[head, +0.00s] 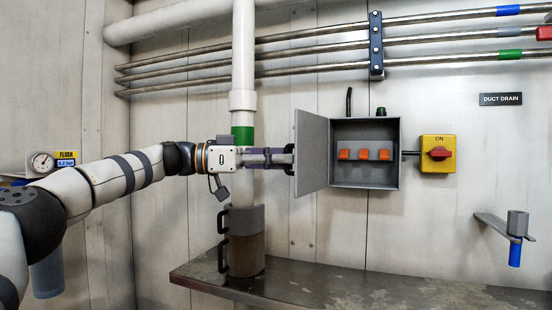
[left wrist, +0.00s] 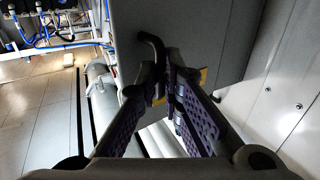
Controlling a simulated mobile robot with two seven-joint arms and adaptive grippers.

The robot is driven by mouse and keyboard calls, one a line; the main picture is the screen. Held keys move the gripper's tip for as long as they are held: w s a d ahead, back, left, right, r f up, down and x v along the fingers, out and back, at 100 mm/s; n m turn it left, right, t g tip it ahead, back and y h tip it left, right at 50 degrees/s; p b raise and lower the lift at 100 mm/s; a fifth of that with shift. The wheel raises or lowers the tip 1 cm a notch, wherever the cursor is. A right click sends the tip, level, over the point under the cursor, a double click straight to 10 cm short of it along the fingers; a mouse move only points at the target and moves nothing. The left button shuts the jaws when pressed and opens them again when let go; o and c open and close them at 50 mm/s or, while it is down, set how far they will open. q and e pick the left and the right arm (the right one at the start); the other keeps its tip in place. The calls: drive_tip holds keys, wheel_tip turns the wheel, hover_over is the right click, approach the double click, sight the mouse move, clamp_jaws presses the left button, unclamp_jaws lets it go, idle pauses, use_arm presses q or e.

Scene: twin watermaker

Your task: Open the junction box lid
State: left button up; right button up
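The grey junction box (head: 365,178) is on the wall, its lid (head: 312,150) swung out to the left on the box's left side. Orange switches (head: 364,154) show inside. My left gripper (head: 288,159) is at the lid's outer face. In the left wrist view, the purple fingers (left wrist: 168,88) come together around a dark bent handle (left wrist: 152,44) on the grey lid (left wrist: 205,32). The fingers look closed on this handle, though its lower part is hidden between them. My right gripper is not in view.
A yellow rotary switch (head: 438,154) is right of the box. A vertical white pipe (head: 243,50) passes beside my left gripper. A metal bench (head: 340,288) runs below. A bracket with a blue-handled tool (head: 514,252) is at right. Horizontal pipes (head: 330,45) run above.

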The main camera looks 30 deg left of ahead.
use_arm(q)
drive_tip(key=o, duration=0.4)
drive_tip(key=shift+w+d+r, duration=0.15)
drive_tip(key=shift+w, duration=0.25)
drive_tip(key=shift+o, duration=0.2)
drive_tip(key=v, duration=1.1)
drive_tip(key=shift+s+a, duration=0.25)
drive_tip(key=shift+a, duration=0.1)
